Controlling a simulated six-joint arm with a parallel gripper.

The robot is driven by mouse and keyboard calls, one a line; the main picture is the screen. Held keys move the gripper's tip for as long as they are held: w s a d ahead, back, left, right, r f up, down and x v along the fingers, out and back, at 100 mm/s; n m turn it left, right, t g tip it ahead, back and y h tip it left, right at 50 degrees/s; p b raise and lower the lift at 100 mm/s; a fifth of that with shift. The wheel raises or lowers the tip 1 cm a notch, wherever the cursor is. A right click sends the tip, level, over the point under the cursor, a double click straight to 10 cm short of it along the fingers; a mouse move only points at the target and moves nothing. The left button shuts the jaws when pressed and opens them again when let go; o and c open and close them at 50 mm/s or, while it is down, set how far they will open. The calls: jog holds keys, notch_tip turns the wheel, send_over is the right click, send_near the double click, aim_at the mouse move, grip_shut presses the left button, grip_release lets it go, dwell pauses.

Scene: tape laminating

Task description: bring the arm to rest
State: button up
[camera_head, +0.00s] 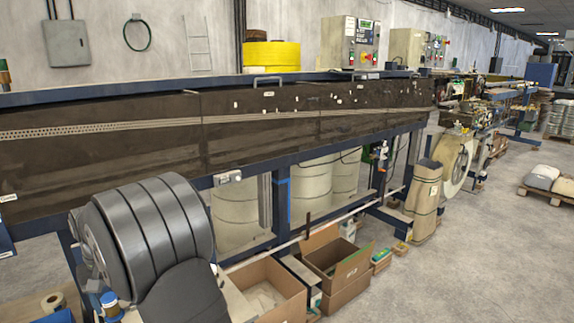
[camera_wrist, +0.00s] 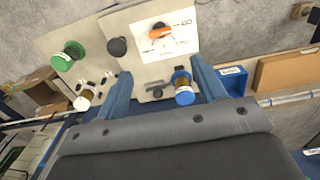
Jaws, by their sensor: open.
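My gripper (camera_wrist: 160,72) shows in the wrist view as two blue fingers spread apart with nothing held between them. Beyond the fingers is a pale panel (camera_wrist: 145,55) with an orange rotary knob (camera_wrist: 160,32) on a printed dial. A black knob (camera_wrist: 117,46) and a blue-rimmed knob (camera_wrist: 183,85) also sit on it, near the fingers. I cannot tell whether the fingers touch the panel. In the head view my dark grey arm fills the lower left; I cannot make out the gripper there.
In the head view a long dark machine bed (camera_head: 250,115) on a blue frame runs along the wall. Open cardboard boxes (camera_head: 338,262) stand on the floor beside my arm. The grey floor at right is mostly clear. A green knob (camera_wrist: 68,55) shows in the wrist view.

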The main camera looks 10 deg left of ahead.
notch_tip(320, 180, down, 14)
jog(key=shift+r, duration=0.1)
jog(key=shift+f, duration=0.25)
jog(key=m, duration=0.8)
jog(key=shift+r+m, duration=0.1)
jog(key=shift+m, duration=0.3)
jog(key=shift+r, duration=3.6)
